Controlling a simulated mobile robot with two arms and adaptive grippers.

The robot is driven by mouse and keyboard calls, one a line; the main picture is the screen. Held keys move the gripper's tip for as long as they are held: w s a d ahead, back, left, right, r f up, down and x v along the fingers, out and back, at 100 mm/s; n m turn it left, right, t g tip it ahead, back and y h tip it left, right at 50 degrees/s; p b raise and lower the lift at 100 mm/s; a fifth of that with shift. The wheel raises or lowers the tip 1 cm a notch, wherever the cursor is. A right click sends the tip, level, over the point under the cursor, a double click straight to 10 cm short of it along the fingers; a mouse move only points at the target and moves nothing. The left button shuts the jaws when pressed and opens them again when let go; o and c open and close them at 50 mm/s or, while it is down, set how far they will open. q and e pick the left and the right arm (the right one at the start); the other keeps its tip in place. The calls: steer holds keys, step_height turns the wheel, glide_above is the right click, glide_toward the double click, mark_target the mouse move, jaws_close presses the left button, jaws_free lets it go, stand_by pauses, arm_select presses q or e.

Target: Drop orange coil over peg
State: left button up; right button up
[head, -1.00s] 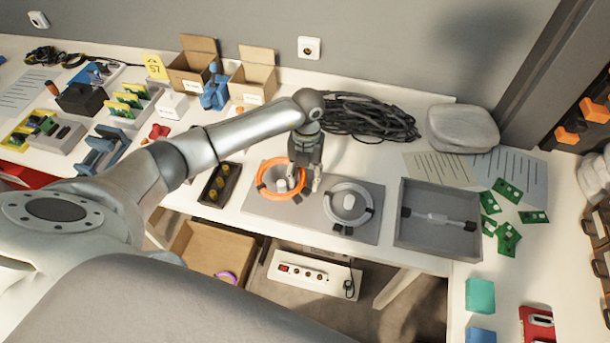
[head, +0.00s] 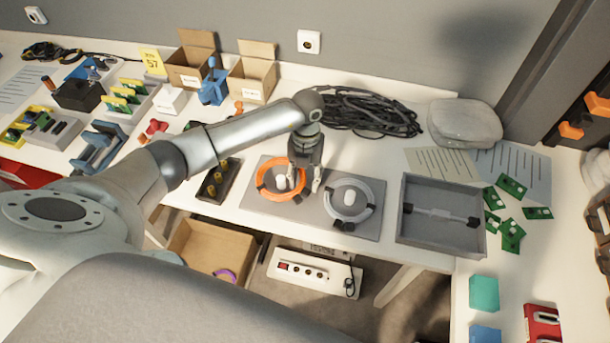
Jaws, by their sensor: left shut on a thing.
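The orange coil (head: 264,189) is a ring with dark bands, over the left part of a grey board (head: 255,205). A white peg (head: 281,183) shows inside the ring's opening. I cannot tell whether the coil rests on the board or hangs just above it. My left gripper (head: 304,182) points down at the coil's right side and is shut on it, hiding that part of the rim. A grey coil (head: 365,187) lies on the board's right part, around a second white peg (head: 348,197). My right gripper is not in view.
A grey tray (head: 440,236) with a rod-like part stands right of the board. A dark box with yellow pieces (head: 219,180) is to its left. Black cable (head: 370,118) lies behind. Green circuit boards (head: 511,234) lie at the right. The table's front edge is close below the board.

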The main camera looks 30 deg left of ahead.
arm_select(q)
steer(key=shift+f+b, duration=1.05)
steer(key=shift+f, duration=0.4)
steer(key=o, duration=1.2)
steer(key=shift+r, duration=0.1)
step_height(320, 180, up, 12)
steer(key=w, duration=0.1)
steer(key=shift+w+a, duration=0.2)
steer(key=shift+a, duration=0.05)
